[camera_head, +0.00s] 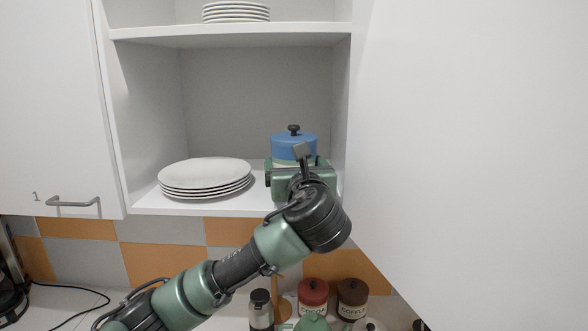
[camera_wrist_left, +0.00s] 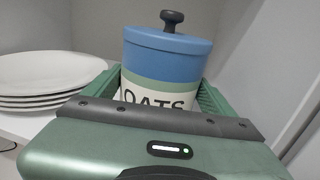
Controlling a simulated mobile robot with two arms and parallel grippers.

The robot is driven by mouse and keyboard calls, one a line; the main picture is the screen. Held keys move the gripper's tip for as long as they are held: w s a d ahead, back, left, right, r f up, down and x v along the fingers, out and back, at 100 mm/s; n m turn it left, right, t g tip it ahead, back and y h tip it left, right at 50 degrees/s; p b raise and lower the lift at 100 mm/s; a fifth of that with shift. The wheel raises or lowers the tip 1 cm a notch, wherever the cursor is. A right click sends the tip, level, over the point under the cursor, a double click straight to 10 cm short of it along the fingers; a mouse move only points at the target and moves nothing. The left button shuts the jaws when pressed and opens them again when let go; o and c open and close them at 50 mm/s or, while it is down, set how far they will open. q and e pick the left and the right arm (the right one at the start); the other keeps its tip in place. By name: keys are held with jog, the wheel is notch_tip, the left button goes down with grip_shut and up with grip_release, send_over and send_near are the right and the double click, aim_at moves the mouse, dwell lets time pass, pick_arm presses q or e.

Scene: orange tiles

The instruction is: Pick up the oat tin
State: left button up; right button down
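The oat tin (camera_head: 294,146) has a blue lid with a dark knob and stands upright on the lower cupboard shelf at the right. In the left wrist view the tin (camera_wrist_left: 165,60) shows its blue lid, a green band and a cream label reading OATS. My left gripper (camera_head: 294,168) is in front of it, with one green finger on each side of the tin. The fingers look close to its sides, but I cannot tell whether they touch. The tin's lower part is hidden behind the gripper. My right gripper is not in view.
A stack of white plates (camera_head: 205,178) sits left of the tin, with more plates (camera_head: 236,12) on the shelf above. The cupboard's right wall is close beside the tin. Cocoa (camera_head: 313,296) and coffee (camera_head: 352,297) tins stand on the counter below.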

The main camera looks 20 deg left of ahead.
pick_arm(q)
jog(key=shift+r, duration=0.15)
jog(key=c, duration=1.3)
